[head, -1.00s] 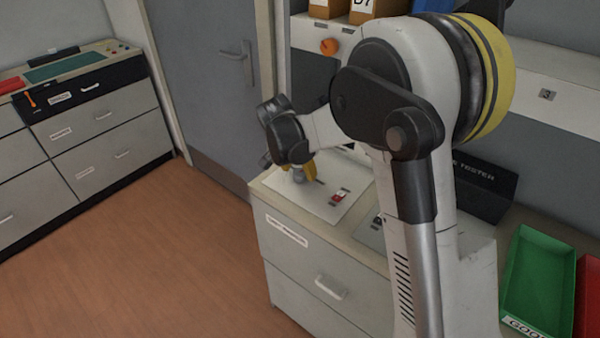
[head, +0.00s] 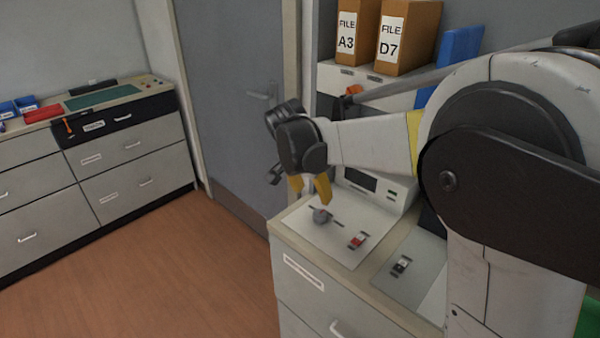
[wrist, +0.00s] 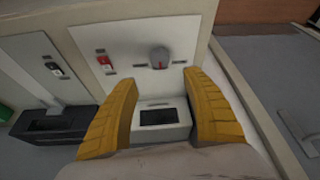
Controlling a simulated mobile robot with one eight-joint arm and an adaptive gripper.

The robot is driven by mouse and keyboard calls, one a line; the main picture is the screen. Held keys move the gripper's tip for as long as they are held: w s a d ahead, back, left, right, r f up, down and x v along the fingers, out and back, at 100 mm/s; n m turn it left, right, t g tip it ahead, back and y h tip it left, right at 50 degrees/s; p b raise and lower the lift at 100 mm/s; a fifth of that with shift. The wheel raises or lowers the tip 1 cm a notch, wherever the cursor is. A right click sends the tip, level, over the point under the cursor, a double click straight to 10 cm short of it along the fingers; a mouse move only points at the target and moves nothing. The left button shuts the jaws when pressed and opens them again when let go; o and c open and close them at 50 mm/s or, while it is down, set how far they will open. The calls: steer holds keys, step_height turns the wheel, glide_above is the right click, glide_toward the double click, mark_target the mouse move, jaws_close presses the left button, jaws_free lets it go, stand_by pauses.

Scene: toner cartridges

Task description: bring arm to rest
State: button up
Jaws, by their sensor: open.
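My gripper (head: 311,190) hangs over the left end of the cabinet top, its yellow fingers pointing down. In the wrist view my gripper (wrist: 160,110) shows two yellow fingers wide apart with nothing between them. A round grey knob-like part (head: 321,215) is on a white panel (head: 325,240) below the fingers; it also shows in the wrist view (wrist: 160,58). The fingers look apart from it. My arm's white and black links fill the right of the head view and hide part of the cabinet.
A red switch (head: 357,240) and a black switch (head: 401,265) sit on the panels. A device with a dark screen (head: 361,180) stands behind. File boxes (head: 352,30) stand above. A grey door (head: 225,100) is behind left. The wooden floor (head: 150,270) at left is clear.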

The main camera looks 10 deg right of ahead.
steer(key=s+d+r+n+t+y, duration=0.1)
steer(key=s+n, duration=0.3)
steer(key=s, duration=0.9)
steer(key=s+d+r+n+t+y, duration=0.1)
steer(key=s+n, duration=0.4)
steer(key=s, duration=0.8)
steer(key=shift+s+d+r+t+y, duration=0.15)
steer(key=shift+s+d+t+y, duration=0.15)
steer(key=shift+d+t+y, duration=0.6)
